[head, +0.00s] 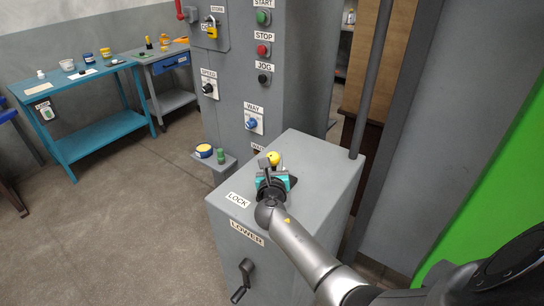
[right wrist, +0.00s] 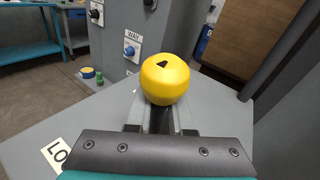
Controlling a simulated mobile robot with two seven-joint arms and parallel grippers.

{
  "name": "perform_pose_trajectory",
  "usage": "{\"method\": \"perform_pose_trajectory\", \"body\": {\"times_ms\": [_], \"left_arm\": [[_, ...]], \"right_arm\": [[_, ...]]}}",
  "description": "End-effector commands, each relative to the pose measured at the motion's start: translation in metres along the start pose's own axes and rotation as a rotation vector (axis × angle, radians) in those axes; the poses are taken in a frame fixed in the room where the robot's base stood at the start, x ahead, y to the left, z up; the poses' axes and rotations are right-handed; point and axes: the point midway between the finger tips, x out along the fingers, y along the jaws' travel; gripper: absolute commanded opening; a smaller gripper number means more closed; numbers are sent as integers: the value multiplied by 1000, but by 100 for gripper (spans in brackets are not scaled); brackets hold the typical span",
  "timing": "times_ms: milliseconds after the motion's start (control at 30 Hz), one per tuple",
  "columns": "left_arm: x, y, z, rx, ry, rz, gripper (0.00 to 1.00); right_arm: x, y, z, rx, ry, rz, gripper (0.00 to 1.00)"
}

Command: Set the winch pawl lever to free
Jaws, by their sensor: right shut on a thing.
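The winch pawl lever has a yellow ball knob (head: 274,158) and stands on top of the grey winch cabinet (head: 325,165). In the right wrist view the knob (right wrist: 164,79) fills the centre, with a short dark shaft below it. My right gripper (head: 269,167) reaches over the cabinet top and is shut on the lever just below the knob. A LOCK label (head: 238,199) lies on the top, left of the gripper. No FREE label shows. The gripper hides the lever's base. My left gripper is not in view.
A LOWER label (head: 247,232) and a black crank handle (head: 243,280) are on the cabinet front. Behind stands a grey control panel with START, STOP and JOG buttons and a blue WAY knob (head: 251,124). A dark post (head: 372,80) rises at the cabinet's back right corner.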

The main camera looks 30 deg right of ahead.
Motion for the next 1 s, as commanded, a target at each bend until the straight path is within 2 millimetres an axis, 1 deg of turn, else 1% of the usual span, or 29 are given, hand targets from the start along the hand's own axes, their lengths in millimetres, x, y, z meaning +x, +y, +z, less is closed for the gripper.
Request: {"method": "perform_pose_trajectory", "body": {"times_ms": [33, 400, 733, 1000], "left_arm": [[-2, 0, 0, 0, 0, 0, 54], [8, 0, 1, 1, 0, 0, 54], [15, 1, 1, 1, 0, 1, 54], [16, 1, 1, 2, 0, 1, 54]], "right_arm": [[7, -7, 6, -9, -12, -9, 0], [33, -24, -8, -13, -6, -13, 0], [42, -30, -20, -13, 5, -13, 0], [43, -30, -22, -12, 8, -12, 0]]}}
